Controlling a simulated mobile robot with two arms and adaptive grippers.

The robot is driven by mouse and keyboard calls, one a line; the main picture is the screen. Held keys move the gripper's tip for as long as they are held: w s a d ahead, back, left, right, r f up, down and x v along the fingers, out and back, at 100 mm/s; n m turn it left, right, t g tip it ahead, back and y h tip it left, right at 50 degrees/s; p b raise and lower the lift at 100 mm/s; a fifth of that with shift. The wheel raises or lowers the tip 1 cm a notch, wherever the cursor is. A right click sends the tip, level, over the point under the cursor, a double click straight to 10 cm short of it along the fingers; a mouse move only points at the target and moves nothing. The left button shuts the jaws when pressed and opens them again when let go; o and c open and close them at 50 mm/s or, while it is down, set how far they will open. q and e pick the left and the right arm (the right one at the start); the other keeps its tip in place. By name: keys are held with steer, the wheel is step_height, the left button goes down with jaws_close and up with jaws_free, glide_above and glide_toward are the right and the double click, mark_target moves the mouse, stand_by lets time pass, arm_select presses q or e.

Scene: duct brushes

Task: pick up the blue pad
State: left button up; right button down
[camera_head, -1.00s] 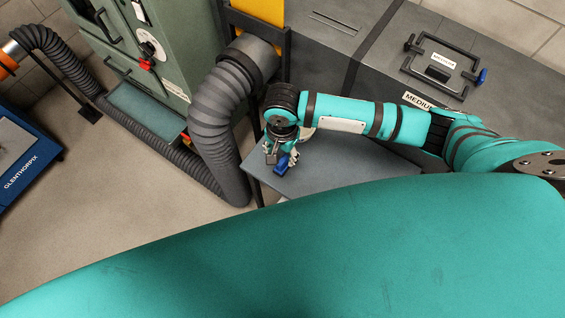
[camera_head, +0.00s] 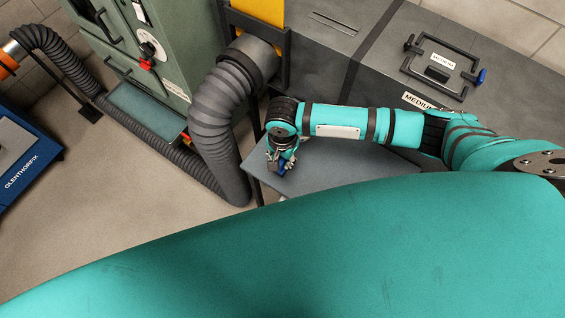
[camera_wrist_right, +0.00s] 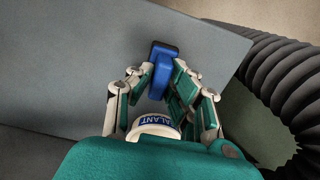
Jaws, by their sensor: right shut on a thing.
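The blue pad (camera_wrist_right: 161,70) is a small, dark blue block with a raised end, above the middle of the right wrist view. My right gripper (camera_wrist_right: 163,78) has its fingers on both sides of the pad and is shut on it. In the head view the right gripper (camera_head: 279,166) is over the near left part of the grey table. Only a small bit of the blue pad (camera_head: 282,169) shows there, the rest hidden by the gripper. My left gripper is in neither view.
A white tub (camera_wrist_right: 155,128) with a blue label ending in "ALANT" is close to the gripper in the wrist view. The grey table (camera_head: 345,168) is mostly bare. A ribbed grey hose (camera_head: 216,118) stands left of it.

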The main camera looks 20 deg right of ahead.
mark_target(282, 160)
steer(key=shift+r, duration=0.15)
step_height(282, 160, up, 3)
steer(key=shift+r, duration=0.2)
steer(key=s+a+b, duration=0.1)
steer(key=s+a, duration=0.1)
steer(key=s, duration=0.5)
steer(key=s+a+r, duration=0.1)
steer(key=s+a, duration=0.2)
steer(key=s, duration=0.5)
steer(key=shift+a+r+b, duration=0.2)
steer(key=shift+a+b, duration=0.05)
steer(key=shift+b, duration=0.1)
steer(key=c, duration=1.9)
jaws_free()
jaws_close()
